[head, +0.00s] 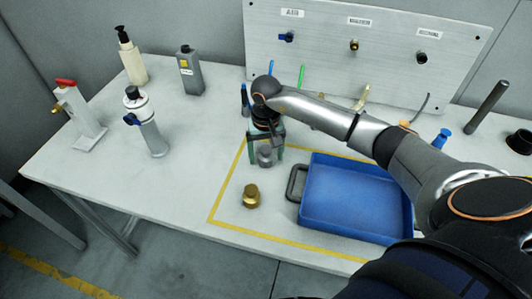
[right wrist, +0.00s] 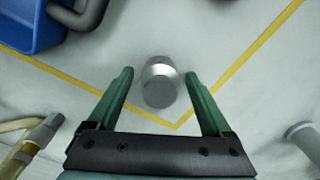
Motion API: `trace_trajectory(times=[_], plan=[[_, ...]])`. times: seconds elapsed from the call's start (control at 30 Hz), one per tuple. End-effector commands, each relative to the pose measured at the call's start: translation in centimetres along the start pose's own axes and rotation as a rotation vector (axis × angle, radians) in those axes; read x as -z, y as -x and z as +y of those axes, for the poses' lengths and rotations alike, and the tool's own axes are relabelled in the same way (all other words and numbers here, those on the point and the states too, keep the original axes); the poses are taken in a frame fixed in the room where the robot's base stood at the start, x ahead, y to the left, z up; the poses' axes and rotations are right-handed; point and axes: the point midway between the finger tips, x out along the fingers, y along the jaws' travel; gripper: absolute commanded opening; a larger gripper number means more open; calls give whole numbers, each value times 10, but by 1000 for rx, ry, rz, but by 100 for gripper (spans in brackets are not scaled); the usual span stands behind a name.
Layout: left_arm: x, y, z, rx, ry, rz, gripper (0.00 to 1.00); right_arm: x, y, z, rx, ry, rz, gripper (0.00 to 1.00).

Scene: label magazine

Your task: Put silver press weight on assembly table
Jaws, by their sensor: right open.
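The silver press weight (head: 265,157) stands on the assembly table, just inside a corner of the yellow tape outline. It also shows in the right wrist view (right wrist: 160,84) as a short metal cylinder. My right gripper (head: 267,152) is over it with its green fingers pointing down. The fingers (right wrist: 159,76) are open, one on each side of the weight, with a visible gap on both sides. The assembly table (head: 180,185) is a pale worktop. My left gripper is not in view.
A brass weight (head: 251,196) stands nearer the front edge. A blue tray (head: 355,198) with a dark handle lies to the right, under my right arm. Bottles and tools stand at the left (head: 190,72). A metal panel (head: 370,55) rises behind. The table's front left is clear.

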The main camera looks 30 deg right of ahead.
Motion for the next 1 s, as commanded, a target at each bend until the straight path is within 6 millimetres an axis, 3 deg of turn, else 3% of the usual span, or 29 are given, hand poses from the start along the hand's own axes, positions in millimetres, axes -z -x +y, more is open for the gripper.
trace_trajectory(times=[0.6,1.0], plan=[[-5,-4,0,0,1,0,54,1,110,0,1,0,3,84],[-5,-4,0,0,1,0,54,0,122,0,0,-1,-1,84]])
